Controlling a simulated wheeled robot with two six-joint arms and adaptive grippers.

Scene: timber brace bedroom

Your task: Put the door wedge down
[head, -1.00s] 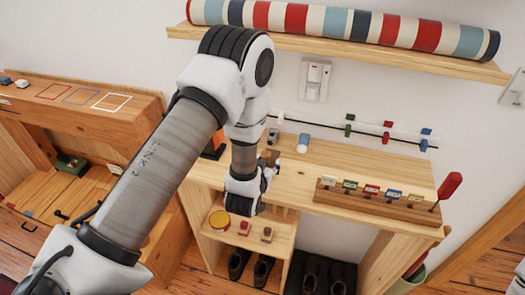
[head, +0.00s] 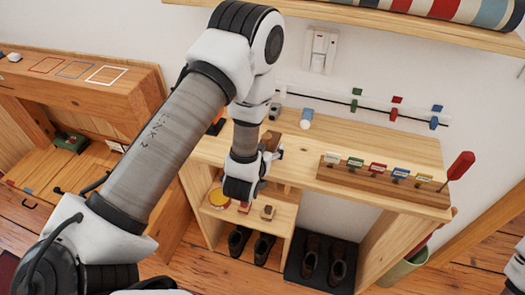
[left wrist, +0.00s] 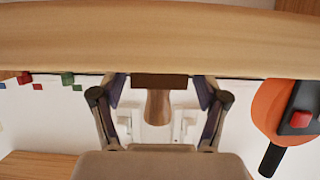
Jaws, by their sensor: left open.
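A brown wooden piece, which I take for the door wedge (head: 270,140), is at the near left part of the wooden bench top (head: 350,150). In the left wrist view, the door wedge (left wrist: 158,106) shows a dark end and a lighter tapered body. My left gripper (head: 267,156) is at the bench's front edge, close to the wedge. In the left wrist view, the fingers of my left gripper (left wrist: 160,90) are spread on either side of the wedge, with gaps visible. The wedge's exact contact with the bench is hard to see. My right gripper is out of view.
A white-blue cylinder (head: 306,118) and a small grey item (head: 275,111) stand behind. A labelled rack (head: 385,185) with a red-handled tool (head: 461,166) is at right. An orange-black device (left wrist: 290,115) is beside the gripper. Small items sit on the lower shelf (head: 285,215).

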